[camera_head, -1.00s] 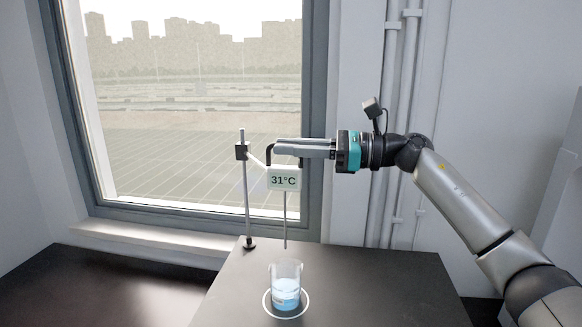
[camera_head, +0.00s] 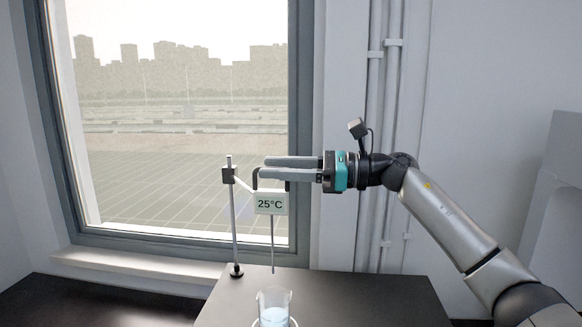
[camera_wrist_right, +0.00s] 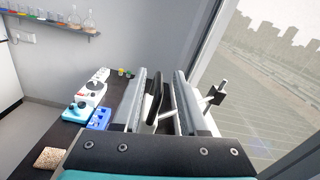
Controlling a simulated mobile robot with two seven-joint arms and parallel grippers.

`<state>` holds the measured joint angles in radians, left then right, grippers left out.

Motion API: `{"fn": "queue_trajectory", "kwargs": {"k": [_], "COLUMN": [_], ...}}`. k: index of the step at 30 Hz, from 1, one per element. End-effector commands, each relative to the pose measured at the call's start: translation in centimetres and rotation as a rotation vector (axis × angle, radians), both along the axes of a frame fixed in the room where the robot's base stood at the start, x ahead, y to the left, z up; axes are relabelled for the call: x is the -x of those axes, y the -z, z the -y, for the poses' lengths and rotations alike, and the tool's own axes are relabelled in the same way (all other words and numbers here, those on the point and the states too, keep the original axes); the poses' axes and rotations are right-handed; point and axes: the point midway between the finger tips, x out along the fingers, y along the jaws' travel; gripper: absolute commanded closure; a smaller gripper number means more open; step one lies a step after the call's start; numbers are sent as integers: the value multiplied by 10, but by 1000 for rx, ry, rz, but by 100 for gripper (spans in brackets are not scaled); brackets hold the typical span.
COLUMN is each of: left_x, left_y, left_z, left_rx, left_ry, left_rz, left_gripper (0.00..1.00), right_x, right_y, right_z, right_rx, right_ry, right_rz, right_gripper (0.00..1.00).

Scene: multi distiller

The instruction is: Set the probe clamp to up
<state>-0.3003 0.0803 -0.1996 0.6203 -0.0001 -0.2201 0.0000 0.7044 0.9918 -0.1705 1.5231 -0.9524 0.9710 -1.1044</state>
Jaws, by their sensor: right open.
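The probe clamp is a small black block (camera_head: 228,174) high on a thin upright rod, near the rod's top. A pale arm links it to the white probe display (camera_head: 269,202), which reads 25°C. A thin probe hangs below, its tip above the beaker (camera_head: 273,308) of blue liquid. My right gripper (camera_head: 264,168) is open, level with the display's black handle, its fingers pointing left. In the right wrist view the black handle (camera_wrist_right: 154,95) stands between the two parted fingers, and the clamp block (camera_wrist_right: 215,93) is beyond them. My left gripper is not in view.
The dark table (camera_head: 330,300) has clear room right of the beaker. A large window (camera_head: 170,150) is behind the stand. In the right wrist view, a blue rack (camera_wrist_right: 98,117) and white devices stand on the bench, with a shelf of flasks (camera_wrist_right: 60,25) behind.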

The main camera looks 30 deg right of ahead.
Motion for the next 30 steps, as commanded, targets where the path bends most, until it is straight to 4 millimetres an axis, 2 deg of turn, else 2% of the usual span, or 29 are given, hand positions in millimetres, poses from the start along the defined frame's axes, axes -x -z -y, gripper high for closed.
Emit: {"fn": "queue_trajectory", "kwargs": {"k": [5, 15, 21, 30], "left_x": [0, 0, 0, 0], "left_y": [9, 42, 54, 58], "left_z": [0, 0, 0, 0], "left_rx": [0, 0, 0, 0], "left_ry": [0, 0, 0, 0], "left_rz": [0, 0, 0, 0], "left_gripper": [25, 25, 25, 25], "right_x": [11, 59, 81, 92], "right_y": [3, 5, 3, 0], "right_z": [16, 79, 107, 121], "right_rx": [3, 2, 1, 0], "right_ry": [4, 5, 4, 2], "right_rz": [-2, -2, 1, 2], "right_gripper": [58, 58, 58, 58]}}
